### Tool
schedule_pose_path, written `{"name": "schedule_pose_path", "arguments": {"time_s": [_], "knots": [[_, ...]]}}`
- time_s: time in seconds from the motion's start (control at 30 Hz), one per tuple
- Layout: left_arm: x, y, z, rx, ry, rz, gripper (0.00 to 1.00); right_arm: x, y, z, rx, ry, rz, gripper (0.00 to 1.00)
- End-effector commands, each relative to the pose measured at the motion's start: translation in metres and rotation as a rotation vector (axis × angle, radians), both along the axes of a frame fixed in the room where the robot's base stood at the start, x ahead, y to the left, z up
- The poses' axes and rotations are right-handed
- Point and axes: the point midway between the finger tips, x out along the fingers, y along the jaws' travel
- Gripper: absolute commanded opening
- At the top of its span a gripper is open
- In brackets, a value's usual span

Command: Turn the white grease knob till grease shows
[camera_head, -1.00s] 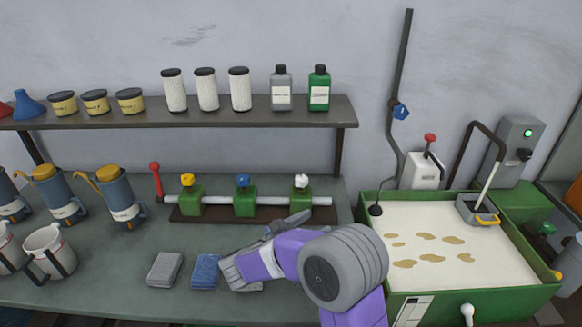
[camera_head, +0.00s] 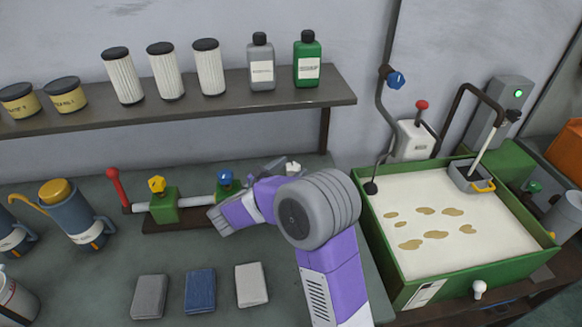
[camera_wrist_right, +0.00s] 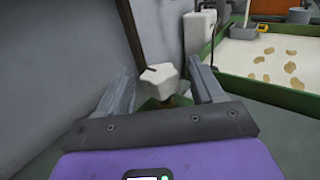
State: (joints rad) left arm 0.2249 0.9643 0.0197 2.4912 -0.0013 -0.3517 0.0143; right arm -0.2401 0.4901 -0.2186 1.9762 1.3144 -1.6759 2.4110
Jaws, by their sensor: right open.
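The white grease knob (camera_head: 293,167) is star-shaped and tops the right-hand valve of the manifold on the bench. In the head view only part of it shows behind my right gripper (camera_head: 277,165). In the right wrist view the knob (camera_wrist_right: 160,82) lies between the two spread fingers of my right gripper (camera_wrist_right: 160,88), with a gap on each side. A brassy stem shows below the knob. The body of its valve is mostly hidden, and no grease is visible around it. My left gripper is out of view.
Beside it on the manifold are a blue knob (camera_head: 225,178), a yellow knob (camera_head: 157,185) and a red lever (camera_head: 118,188). Folded cloths (camera_head: 200,291) lie in front. A green-rimmed tray (camera_head: 400,283) stands at the right. A shelf (camera_head: 200,112) runs behind.

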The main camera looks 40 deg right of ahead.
Motion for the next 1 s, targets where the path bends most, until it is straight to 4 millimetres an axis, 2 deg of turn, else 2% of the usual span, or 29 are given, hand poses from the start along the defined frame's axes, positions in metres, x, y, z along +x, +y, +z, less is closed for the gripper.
{"name": "schedule_pose_path", "arguments": {"time_s": [0.17, 0.43, 0.73, 1.0], "knots": [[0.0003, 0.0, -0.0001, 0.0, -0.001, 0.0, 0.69, 0.002, -0.0124, 0.0, 0.0, 0.0, 0.0, 0.67], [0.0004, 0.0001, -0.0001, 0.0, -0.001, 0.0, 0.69, 0.0022, -0.0134, 0.0001, 0.0, 0.0, 0.0, 0.65], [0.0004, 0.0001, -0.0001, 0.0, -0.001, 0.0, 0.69, 0.0023, -0.013, 0.0, 0.0, 0.0, 0.0, 0.19], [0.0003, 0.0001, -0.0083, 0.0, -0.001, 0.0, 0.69, 0.0016, -0.013, -0.0017, 0.001, -0.002, 0.026, 0.19]]}}
